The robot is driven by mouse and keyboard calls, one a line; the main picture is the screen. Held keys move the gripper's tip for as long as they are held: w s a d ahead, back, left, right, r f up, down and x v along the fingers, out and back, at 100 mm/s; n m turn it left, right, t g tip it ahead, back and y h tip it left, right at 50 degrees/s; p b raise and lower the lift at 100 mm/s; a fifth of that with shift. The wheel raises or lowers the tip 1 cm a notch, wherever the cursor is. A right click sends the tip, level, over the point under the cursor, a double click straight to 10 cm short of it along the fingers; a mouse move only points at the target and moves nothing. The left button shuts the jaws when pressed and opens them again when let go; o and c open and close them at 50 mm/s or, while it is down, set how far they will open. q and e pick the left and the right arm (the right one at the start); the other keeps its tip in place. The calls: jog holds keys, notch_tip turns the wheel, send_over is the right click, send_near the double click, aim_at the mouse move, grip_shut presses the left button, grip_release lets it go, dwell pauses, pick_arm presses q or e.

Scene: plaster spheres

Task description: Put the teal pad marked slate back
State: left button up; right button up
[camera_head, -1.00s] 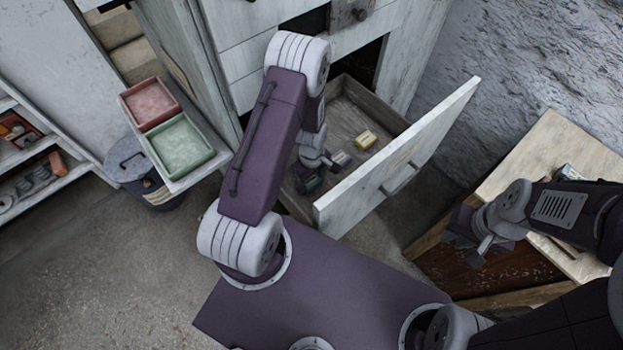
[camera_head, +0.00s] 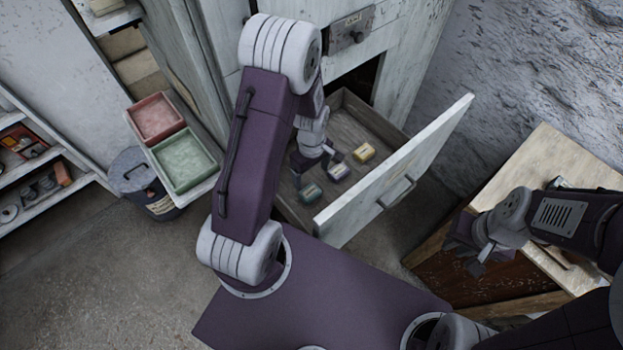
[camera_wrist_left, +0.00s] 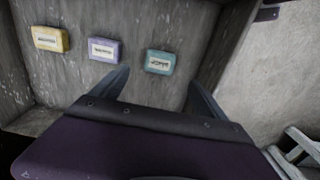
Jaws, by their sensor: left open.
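A teal pad (camera_head: 310,193) with a pale label lies on the floor of the open drawer (camera_head: 375,122), near its front left. A purple pad (camera_head: 338,171) and a yellow pad (camera_head: 364,152) lie beside it in a slanting row. In the left wrist view the teal pad (camera_wrist_left: 160,62) shows beyond my left gripper (camera_wrist_left: 160,88), between the lines of its open, empty fingers. The label's word is too small to read surely. My left gripper (camera_head: 312,162) is over the drawer, apart from the pads. My right gripper (camera_head: 468,256) is by the wooden cabinet; its jaw opening is unclear.
The drawer's tall white front (camera_head: 400,165) stands between the pads and the right side. A red tray (camera_head: 156,118) and a green tray (camera_head: 184,160) sit on a ledge at left, above a lidded bin (camera_head: 140,180). A wooden cabinet (camera_head: 535,150) at right bears a small greenish item, partly hidden.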

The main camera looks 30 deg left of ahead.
pick_arm(q)
jog(key=s+d+r+m+t, duration=0.1)
jog(key=s+d+r+m, duration=0.3)
jog(key=s+r+m, duration=0.4)
notch_tip(320, 180, up, 4)
jog(key=m, duration=0.5)
jog(key=shift+d+f, duration=0.15)
jog(key=shift+s, duration=0.1)
